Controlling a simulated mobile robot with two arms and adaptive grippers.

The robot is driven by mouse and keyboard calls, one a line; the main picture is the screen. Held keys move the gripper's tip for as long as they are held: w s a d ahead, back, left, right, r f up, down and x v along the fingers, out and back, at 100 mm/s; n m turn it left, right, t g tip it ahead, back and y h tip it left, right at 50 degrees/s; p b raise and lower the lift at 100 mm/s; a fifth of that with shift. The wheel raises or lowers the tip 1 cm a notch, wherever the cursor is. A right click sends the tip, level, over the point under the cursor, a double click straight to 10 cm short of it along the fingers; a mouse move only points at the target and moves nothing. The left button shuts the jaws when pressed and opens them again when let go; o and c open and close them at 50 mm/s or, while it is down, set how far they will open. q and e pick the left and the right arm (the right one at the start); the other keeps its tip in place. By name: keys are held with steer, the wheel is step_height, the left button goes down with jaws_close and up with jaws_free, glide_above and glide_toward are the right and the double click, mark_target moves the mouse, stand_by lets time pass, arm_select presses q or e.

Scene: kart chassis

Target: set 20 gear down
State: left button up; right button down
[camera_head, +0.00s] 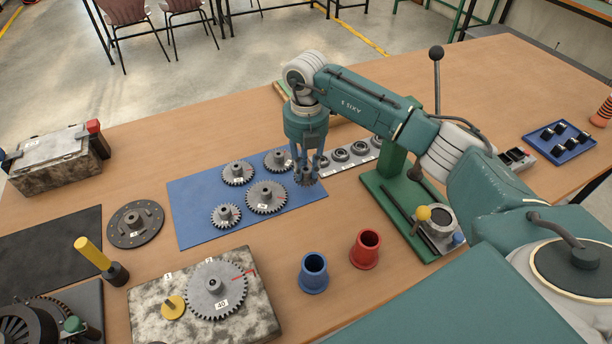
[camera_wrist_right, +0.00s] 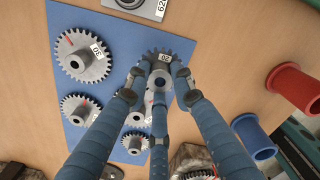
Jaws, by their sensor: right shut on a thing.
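My right gripper (camera_head: 306,173) points down over the right end of the blue mat (camera_head: 194,208), its fingers closed around a small gear. In the right wrist view the gripper (camera_wrist_right: 160,86) has three blue fingers around this 20 gear (camera_wrist_right: 157,62), whose label shows. The gear's teeth stand out beyond the fingertips. In the head view the 20 gear (camera_head: 305,180) is partly hidden by the fingers. I cannot tell whether it touches the mat or hangs just above it. My left gripper is not in view.
Several gears lie on the mat, including a large one (camera_head: 266,197) to the left. A row of bearings (camera_head: 340,155) is close on the right. Red (camera_head: 365,250) and blue (camera_head: 313,273) cups stand in front. A stone block (camera_head: 255,322) carries the 40 gear (camera_head: 214,288).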

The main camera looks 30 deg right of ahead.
step_height(320, 180, down, 4)
steer(key=shift+r+p, duration=0.25)
steer(key=shift+p, duration=0.05)
steer(key=shift+f, duration=0.25)
steer(key=shift+f, duration=0.2)
steer(key=c, duration=1.5)
jaws_free()
